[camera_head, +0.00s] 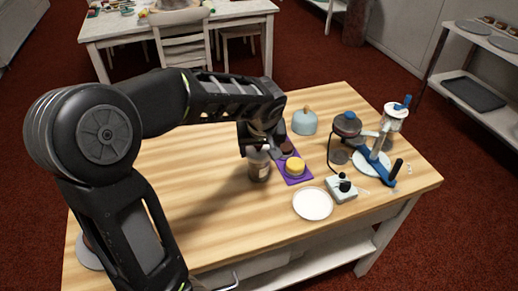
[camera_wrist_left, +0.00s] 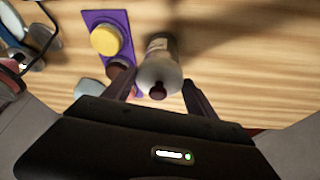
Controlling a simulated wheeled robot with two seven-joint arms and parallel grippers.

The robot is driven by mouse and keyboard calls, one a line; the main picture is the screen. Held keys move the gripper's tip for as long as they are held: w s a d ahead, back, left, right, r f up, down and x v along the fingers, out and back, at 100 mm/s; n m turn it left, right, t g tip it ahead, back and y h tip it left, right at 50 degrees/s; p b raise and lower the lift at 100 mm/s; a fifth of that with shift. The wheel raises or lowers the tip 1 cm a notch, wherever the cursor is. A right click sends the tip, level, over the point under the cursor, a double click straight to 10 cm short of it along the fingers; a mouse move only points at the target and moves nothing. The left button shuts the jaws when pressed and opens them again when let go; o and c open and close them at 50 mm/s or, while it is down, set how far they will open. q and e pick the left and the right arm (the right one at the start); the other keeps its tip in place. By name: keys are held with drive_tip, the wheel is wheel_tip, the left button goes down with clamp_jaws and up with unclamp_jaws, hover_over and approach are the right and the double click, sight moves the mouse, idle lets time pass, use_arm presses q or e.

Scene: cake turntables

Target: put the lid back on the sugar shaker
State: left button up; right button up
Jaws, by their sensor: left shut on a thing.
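The sugar shaker (camera_head: 259,168) is a squat jar with a pale label, upright on the wooden table left of the purple mat. It also shows in the left wrist view (camera_wrist_left: 158,46). Its grey domed lid (camera_wrist_left: 160,72) with a dark knob lies between the fingers of my left gripper (camera_wrist_left: 158,80), which is shut on it. In the head view my left gripper (camera_head: 262,149) is right at the top of the jar and hides the lid. The lid is in line with the jar; I cannot tell whether it touches the rim. My right gripper is out of view.
The purple mat (camera_head: 284,178) holds a yellow cake (camera_head: 295,168) and a dark brown one (camera_head: 286,147), close to my left gripper. A white plate (camera_head: 312,204), a small scale-like device (camera_head: 341,190), a blue-based stand (camera_head: 377,172) and a pale blue dome (camera_head: 304,122) stand right. The table's front is clear.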

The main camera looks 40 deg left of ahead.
use_arm(q)
drive_tip(key=shift+f+b, duration=0.1)
drive_tip(key=shift+b, duration=0.25)
idle(0.5)
idle(0.3)
drive_tip(key=o, duration=1.4)
drive_tip(key=shift+o, duration=0.2)
drive_tip(key=shift+o, duration=0.7)
drive_tip(key=shift+r, duration=0.25)
drive_tip(key=shift+r+p, duration=2)
drive_tip(key=shift+r, duration=1.1)
drive_tip(key=shift+r, duration=0.15)
